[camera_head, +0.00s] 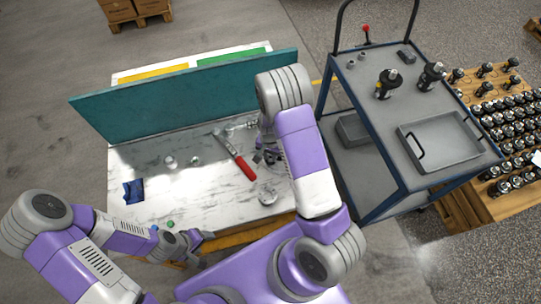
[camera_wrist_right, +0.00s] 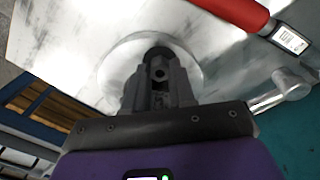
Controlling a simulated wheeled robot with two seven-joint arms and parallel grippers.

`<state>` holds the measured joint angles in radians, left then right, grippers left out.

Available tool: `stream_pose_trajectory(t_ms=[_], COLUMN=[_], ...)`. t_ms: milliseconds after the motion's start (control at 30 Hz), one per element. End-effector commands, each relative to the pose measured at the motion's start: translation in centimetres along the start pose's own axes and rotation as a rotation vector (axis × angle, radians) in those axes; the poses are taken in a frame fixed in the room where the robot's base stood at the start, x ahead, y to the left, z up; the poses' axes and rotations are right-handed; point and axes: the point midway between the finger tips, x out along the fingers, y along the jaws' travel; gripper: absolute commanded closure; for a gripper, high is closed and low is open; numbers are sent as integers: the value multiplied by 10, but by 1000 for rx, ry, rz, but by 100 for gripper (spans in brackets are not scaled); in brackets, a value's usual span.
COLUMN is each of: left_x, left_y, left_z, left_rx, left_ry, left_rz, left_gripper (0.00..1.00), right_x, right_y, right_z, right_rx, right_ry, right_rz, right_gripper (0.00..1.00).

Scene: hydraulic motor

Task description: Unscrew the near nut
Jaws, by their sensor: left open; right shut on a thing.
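My right gripper (camera_wrist_right: 160,65) is shut on a small dark part (camera_wrist_right: 158,52) in the right wrist view. The fingers hide most of that part, so I cannot tell for certain that it is the near nut. A round pale metal disc (camera_wrist_right: 115,68) lies behind the fingertips. In the head view my right arm reaches over the marble-topped bench (camera_head: 140,160), and its gripper (camera_head: 266,154) is small among dark parts. A round metal piece (camera_head: 268,195) sits just nearer. My left gripper (camera_head: 208,238) is open and empty by the bench's near edge.
A red-handled tool (camera_head: 243,167) lies on the bench, left of the right gripper. A blue cloth (camera_head: 133,191) and small metal pieces (camera_head: 170,161) lie further left. A teal panel (camera_head: 180,95) closes the back. A cart (camera_head: 350,85) stands right.

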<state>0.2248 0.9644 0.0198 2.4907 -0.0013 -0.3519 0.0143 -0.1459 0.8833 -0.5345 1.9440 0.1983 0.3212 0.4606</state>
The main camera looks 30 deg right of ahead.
Motion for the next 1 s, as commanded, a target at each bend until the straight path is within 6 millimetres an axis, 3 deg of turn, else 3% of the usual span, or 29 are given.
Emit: stream_pose_trajectory(t_ms=[200, 233, 300, 667, 767, 1000], left_x=[0, 0, 0, -1, -5, -21], left_y=[0, 0, 0, 0, 2, 8], left_z=[0, 0, 0, 0, 0, 1], left_rx=[0, 0, 0, 0, 0, 0], left_ry=[0, 0, 0, 0, 0, 0], left_rz=[0, 0, 0, 0, 0, 0], left_gripper=[37, 37, 37, 37, 37, 37], right_x=[0, 0, 0, 0, -2, -3], right_y=[0, 0, 0, 0, 0, 0], right_z=[1, 0, 0, 0, 0, 0], right_rx=[-16, -16, -15, 16, 162, 683], right_ry=[-1, -1, -1, -1, 0, 1], right_rz=[2, 2, 2, 2, 3, 3], right_gripper=[100, 72, 64, 64, 64, 64])
